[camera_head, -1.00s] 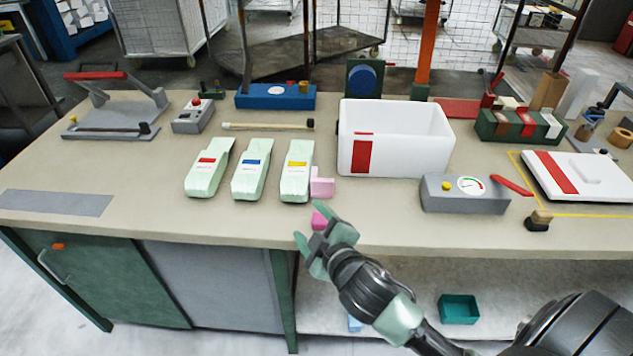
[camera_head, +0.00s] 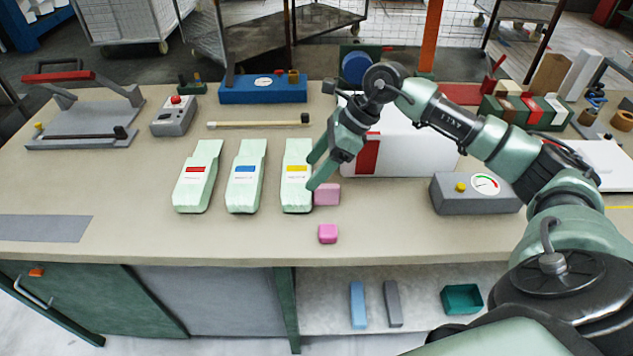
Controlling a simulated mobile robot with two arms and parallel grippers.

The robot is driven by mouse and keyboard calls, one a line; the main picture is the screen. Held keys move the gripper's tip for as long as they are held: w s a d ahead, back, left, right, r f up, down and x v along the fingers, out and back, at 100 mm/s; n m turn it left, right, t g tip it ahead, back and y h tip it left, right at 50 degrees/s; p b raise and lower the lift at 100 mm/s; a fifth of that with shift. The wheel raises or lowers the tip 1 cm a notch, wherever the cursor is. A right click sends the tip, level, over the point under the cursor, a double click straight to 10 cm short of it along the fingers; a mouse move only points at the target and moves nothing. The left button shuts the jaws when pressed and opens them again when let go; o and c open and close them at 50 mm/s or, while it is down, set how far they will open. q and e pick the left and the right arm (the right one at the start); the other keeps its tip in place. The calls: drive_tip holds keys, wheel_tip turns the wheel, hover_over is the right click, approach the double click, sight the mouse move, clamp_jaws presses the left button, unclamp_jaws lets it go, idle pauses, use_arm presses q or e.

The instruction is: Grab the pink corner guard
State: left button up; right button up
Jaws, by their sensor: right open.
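The pink corner guard (camera_head: 327,194), a pale pink piece, lies on the bench just right of the bottle with the yellow label (camera_head: 297,185). A smaller, brighter pink block (camera_head: 327,234) lies apart from it, closer to the bench's front edge. My right gripper (camera_head: 314,171) is open and empty, its fingers pointing down and left, above the corner guard and close to the yellow-label bottle. I cannot tell whether a finger touches the bottle. The guard's upper part is partly hidden by the gripper. My left gripper is not in view.
A grey gauge box (camera_head: 470,195) stands right. The bench front around the pink block is clear.

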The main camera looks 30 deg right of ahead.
sight(326, 188)
drive_tip(key=d+h, duration=0.2)
drive_tip(key=d, duration=0.4)
drive_tip(key=shift+g, duration=0.4)
drive_tip(key=p+x, duration=0.1)
drive_tip(key=x, duration=0.1)
drive_tip(key=p+x, duration=0.1)
drive_tip(key=x, duration=0.1)
drive_tip(key=a+x, duration=0.1)
drive_tip(key=x, duration=0.1)
drive_tip(key=shift+s+p, duration=0.25)
drive_tip(key=shift+p, duration=0.15)
drive_tip(key=shift+w+a+f, duration=0.15)
drive_tip(key=shift+a+f, duration=0.05)
drive_tip(key=shift+f, duration=0.4)
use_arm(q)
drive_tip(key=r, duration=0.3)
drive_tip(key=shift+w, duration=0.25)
use_arm(e)
drive_tip(key=c, duration=1.1)
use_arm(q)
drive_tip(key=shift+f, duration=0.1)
use_arm(e)
drive_tip(key=shift+r, duration=0.1)
